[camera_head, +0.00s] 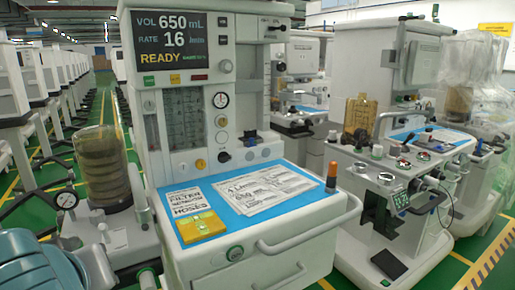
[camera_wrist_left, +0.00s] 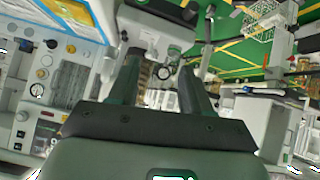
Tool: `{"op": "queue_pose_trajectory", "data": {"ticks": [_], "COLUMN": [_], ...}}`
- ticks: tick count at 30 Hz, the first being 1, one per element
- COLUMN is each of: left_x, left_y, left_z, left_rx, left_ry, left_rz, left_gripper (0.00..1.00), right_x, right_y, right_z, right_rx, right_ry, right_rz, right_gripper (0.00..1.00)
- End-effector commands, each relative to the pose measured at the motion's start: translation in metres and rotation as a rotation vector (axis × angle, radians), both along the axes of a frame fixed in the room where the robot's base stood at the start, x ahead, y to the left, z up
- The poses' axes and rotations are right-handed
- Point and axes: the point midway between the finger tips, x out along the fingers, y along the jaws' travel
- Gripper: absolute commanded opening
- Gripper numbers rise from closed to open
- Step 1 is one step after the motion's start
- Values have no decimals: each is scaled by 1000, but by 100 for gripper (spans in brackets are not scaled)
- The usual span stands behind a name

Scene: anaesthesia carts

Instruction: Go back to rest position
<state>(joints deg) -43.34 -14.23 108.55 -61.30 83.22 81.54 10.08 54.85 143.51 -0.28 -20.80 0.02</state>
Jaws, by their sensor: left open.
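My left gripper (camera_wrist_left: 161,62) shows in the left wrist view, its two dark fingers apart with nothing held between them. The fingers point away from the wrist, toward a tilted view of carts and green floor. The gripper cannot be made out in the head view. My right gripper is in neither view. The nearest anaesthesia cart (camera_head: 240,262) stands upright in the middle of the head view. Its display (camera_head: 168,42) reads 650 mL, 16 /min and READY.
Another cart (camera_head: 395,200) stands close on the right. An aisle (camera_head: 110,103) runs back at the left.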

Motion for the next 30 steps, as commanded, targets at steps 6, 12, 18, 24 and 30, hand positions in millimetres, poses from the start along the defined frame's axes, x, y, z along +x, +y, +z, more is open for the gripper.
{"op": "queue_pose_trajectory", "data": {"ticks": [6,12,18,24,30], "left_x": [13,38,55,56,18], "left_y": [-12,-40,-69,-103,-128], "left_z": [-20,-72,-141,-262,-410], "left_rx": [23,51,44,-63,-336], "left_ry": [60,196,356,579,727], "left_rz": [-57,-202,-366,-589,-748], "left_gripper": [49,49,49,49,49], "right_x": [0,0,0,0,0], "right_y": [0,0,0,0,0], "right_z": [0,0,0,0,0], "right_rx": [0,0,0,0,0], "right_ry": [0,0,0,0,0], "right_rz": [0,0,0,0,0], "right_gripper": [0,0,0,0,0]}}
